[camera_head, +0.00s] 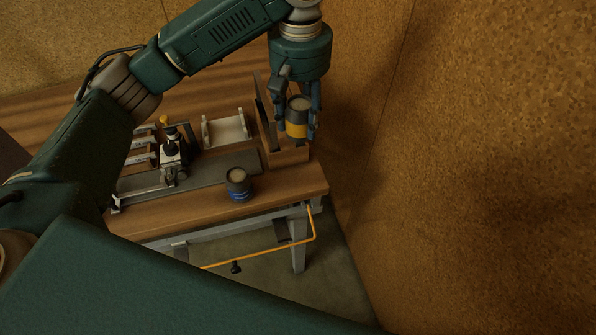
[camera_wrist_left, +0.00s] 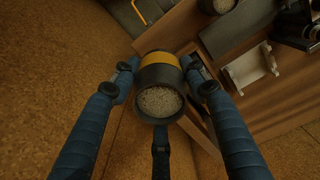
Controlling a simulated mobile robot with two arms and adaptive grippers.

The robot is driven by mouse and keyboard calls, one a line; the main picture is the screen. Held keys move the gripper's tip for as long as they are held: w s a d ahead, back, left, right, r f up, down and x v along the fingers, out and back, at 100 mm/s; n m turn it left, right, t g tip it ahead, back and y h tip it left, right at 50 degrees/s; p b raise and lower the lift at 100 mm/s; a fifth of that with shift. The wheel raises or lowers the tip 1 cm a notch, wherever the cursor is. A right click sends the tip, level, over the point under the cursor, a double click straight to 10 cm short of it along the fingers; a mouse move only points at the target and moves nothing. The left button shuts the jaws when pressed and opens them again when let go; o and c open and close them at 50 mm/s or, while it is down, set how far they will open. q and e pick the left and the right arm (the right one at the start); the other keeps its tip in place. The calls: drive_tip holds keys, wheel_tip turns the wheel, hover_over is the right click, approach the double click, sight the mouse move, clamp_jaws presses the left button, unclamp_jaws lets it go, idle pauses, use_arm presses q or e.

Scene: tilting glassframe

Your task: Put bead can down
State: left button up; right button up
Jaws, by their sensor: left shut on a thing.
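A bead can (camera_head: 297,118), dark with a yellow band, is held by my left gripper (camera_head: 298,122) near the right end of the wooden workbench (camera_head: 205,211). In the left wrist view the bead can (camera_wrist_left: 160,86) stands between the blue fingers of my left gripper (camera_wrist_left: 159,92), its open top full of pale beads. The gripper is shut on it. Whether the can's bottom touches anything is hidden. A second can (camera_head: 238,184) with a blue band stands on the bench near the front edge; it also shows in the left wrist view (camera_wrist_left: 217,5). My right gripper is not in view.
An upright dark panel (camera_head: 263,108) on a wooden block stands just left of the held can. A white cradle (camera_head: 225,131) and a clamp device (camera_head: 172,160) on a grey rail are further left. A brown wall (camera_head: 450,130) is close on the right.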

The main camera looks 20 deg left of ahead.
sight(299, 135)
use_arm(q)
wheel_tip(299, 135, down, 13)
drive_tip(key=shift+f+p, duration=0.1)
drive_tip(key=shift+p, duration=0.35)
drive_tip(key=shift+a+f, duration=0.1)
drive_tip(key=shift+f, duration=2.1)
drive_tip(key=shift+f+p, duration=0.1)
drive_tip(key=shift+p, duration=0.25)
drive_tip(key=o, duration=1)
drive_tip(key=shift+o, duration=0.2)
wheel_tip(299, 135, up, 12)
drive_tip(key=shift+r+b, duration=0.15)
drive_tip(key=shift+b, duration=0.95)
